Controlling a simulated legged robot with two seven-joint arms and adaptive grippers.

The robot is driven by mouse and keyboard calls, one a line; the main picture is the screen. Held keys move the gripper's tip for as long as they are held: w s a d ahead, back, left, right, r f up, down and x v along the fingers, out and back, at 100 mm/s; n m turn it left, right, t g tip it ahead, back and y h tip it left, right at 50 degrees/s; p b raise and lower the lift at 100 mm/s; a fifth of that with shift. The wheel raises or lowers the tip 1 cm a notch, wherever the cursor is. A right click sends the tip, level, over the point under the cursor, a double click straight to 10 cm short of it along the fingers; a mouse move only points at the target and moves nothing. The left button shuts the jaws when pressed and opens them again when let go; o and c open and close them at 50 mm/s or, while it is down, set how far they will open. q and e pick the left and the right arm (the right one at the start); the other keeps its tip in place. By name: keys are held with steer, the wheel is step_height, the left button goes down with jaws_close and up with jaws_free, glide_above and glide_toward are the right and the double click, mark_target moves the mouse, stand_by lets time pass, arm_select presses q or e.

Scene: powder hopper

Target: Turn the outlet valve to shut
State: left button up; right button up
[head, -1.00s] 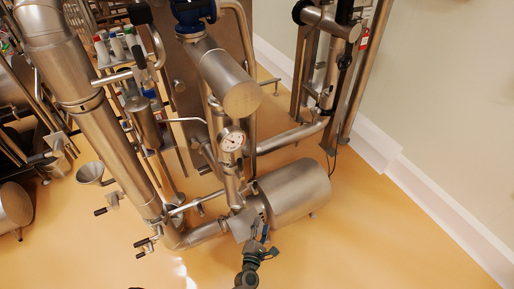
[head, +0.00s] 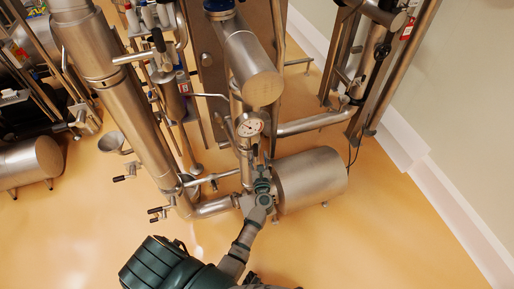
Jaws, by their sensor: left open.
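My left gripper (head: 262,177) is open and reaches up from the bottom. It is beside the lower pipework, between the pressure gauge (head: 250,127) and the steel cylinder (head: 311,180), overlapping the pipe behind it. I cannot tell whether it touches anything. Which fitting is the outlet valve is not clear. Black-tipped handles (head: 158,213) stick out left of the low pipe elbow (head: 213,207), and another black-tipped handle (head: 124,177) sits above them. A thin horizontal bar (head: 205,180) runs from the large slanted pipe towards the gauge pipe. My right gripper is not in view.
A large slanted steel pipe (head: 115,95) stands on the left, with a funnel (head: 113,142) beside it. A thick steel cylinder (head: 252,65) hangs above the gauge. The orange floor (head: 400,230) is clear at the lower right, up to the wall.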

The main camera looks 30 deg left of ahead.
mark_target(257, 151)
arm_select(q)
steer(key=x, duration=0.4)
steer(key=shift+w+a, duration=0.15)
steer(key=shift+a, duration=0.35)
steer(key=shift+w+a+f, duration=0.1)
steer(key=shift+a+f, duration=0.05)
steer(key=shift+a, duration=0.2)
steer(key=shift+d, duration=0.45)
jaws_close()
